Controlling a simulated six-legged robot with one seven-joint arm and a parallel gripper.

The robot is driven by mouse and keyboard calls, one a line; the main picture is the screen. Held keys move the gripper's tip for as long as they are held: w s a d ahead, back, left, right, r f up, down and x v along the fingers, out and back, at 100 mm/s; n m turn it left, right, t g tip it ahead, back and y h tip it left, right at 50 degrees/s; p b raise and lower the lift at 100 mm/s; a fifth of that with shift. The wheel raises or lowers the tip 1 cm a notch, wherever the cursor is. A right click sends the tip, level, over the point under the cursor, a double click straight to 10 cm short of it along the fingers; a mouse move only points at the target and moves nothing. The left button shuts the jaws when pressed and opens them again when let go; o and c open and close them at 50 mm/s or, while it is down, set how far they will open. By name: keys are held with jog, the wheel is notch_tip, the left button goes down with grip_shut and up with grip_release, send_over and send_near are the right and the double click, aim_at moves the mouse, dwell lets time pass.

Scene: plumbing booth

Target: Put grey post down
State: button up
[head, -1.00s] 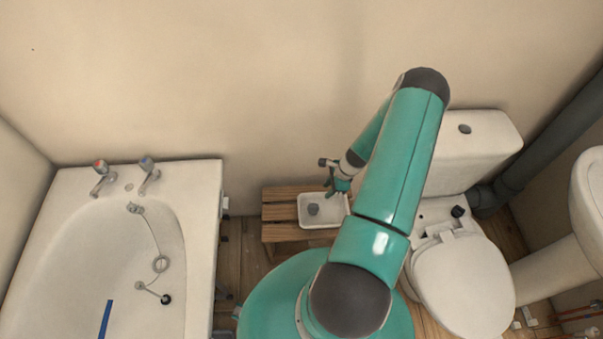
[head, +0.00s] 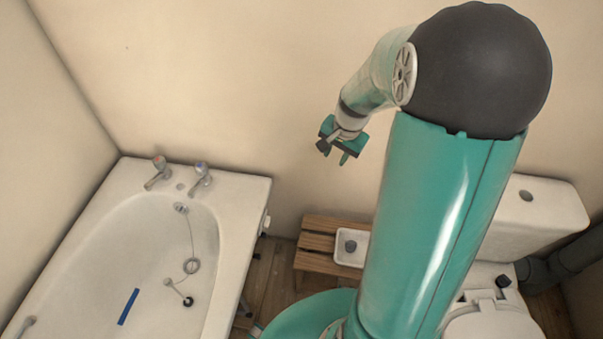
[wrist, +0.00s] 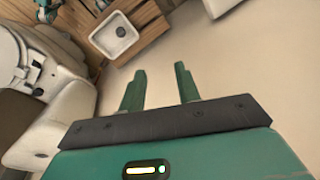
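A small grey post (head: 351,246) sits in a white tray (head: 341,259) on a wooden slatted stool (head: 315,262) by the wall. The post also shows in the wrist view (wrist: 121,31), inside the tray (wrist: 104,42). My gripper (head: 346,157) is raised well above the stool, apart from the tray and post. In the wrist view its two green fingers (wrist: 160,68) stand apart with nothing between them. My arm covers the right part of the tray in the head view.
A white bathtub (head: 243,188) with two taps and a blue strip (head: 128,306) inside is on the left. A white toilet (head: 545,208) with a dark object on it stands at right, partly behind my arm. The wall behind my gripper is bare.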

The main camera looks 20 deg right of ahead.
jog(key=s+a+r+n+t, duration=0.3)
jog(key=s+a+r+n, duration=0.8)
jog(key=s+a+r, duration=0.5)
notch_tip(320, 180, up, 2)
jog(key=shift+s+a+r+h, duration=0.2)
jog(key=shift+s+a+h, duration=0.1)
jog(key=shift+a, duration=0.4)
